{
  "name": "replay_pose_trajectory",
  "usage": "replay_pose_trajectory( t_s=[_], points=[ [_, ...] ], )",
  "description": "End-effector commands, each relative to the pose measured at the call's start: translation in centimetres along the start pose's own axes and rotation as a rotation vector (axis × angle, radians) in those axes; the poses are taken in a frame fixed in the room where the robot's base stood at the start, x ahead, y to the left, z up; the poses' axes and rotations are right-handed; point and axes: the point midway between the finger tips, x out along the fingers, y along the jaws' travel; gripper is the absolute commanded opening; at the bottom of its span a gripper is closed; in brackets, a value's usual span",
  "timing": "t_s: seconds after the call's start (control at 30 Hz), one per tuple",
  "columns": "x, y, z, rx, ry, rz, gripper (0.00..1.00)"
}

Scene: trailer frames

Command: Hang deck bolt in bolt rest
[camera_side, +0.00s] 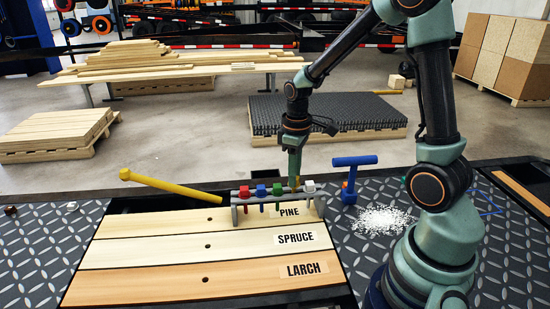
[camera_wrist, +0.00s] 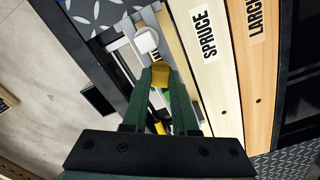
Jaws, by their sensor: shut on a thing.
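The grey bolt rest (camera_side: 235,214) stands at the back edge of the deck boards, by the PINE board. Red (camera_side: 244,191), blue (camera_side: 261,190), green (camera_side: 277,189) and white (camera_side: 309,186) bolt heads sit along it. My gripper (camera_side: 295,181) points down over the rest, between the green and white heads. In the wrist view its fingers (camera_wrist: 160,75) are shut on a yellow deck bolt (camera_wrist: 160,76). The white head (camera_wrist: 146,40) lies just beyond the fingertips. The fingers hide part of the yellow bolt, and I cannot tell whether it rests in the slot.
A yellow bar (camera_side: 170,186) slants down to the rest's left end. A blue mallet-like tool (camera_side: 351,178) stands right of the rest, near white granules (camera_side: 385,219). The SPRUCE (camera_side: 180,248) and LARCH (camera_side: 170,283) boards in front are clear. Small loose pieces (camera_side: 72,206) lie at left.

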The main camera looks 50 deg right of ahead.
Motion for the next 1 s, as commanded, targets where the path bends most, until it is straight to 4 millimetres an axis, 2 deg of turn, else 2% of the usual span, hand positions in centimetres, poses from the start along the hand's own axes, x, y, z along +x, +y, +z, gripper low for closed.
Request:
replay_pose_trajectory(
  t_s=[0.93,0.97,1.0],
  points=[
    [2.1,0.0,0.0,0.000,0.000,0.000,0.00],
    [2.1,0.0,0.0,0.000,0.000,0.000,0.30],
    [2.1,0.0,0.0,0.000,0.000,0.000,0.46]
  ],
)
